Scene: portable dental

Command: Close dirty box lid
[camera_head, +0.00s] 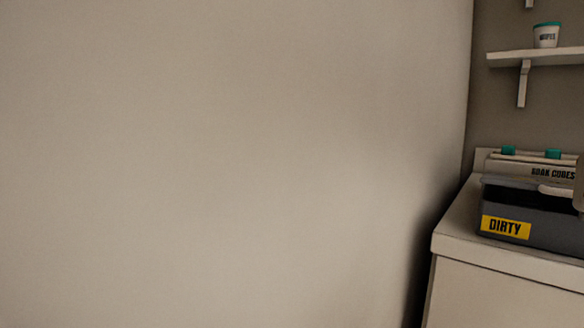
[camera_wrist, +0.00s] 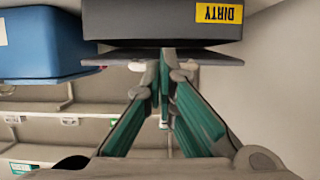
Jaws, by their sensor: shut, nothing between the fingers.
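The dirty box (camera_head: 555,233) is dark grey with a yellow DIRTY label and stands on the counter at the right edge of the head view. In the wrist view it appears upside down at the top (camera_wrist: 150,20). Its dark, thin lid (camera_wrist: 220,58) shows there edge-on along the box's rim; I cannot tell exactly how far it is from fully closed. My gripper (camera_wrist: 164,58) is shut and empty, its green-sided fingers together. The fingertips overlap the lid's edge in the picture; whether they touch it is unclear.
A blue container (camera_wrist: 45,45) stands beside the dirty box in the wrist view. The white counter (camera_head: 505,256) ends at its left edge near the bare wall (camera_head: 230,160). Behind the box is a BOOK CODES holder (camera_head: 552,172). A shelf (camera_head: 545,57) with a white tub (camera_head: 546,38) hangs above.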

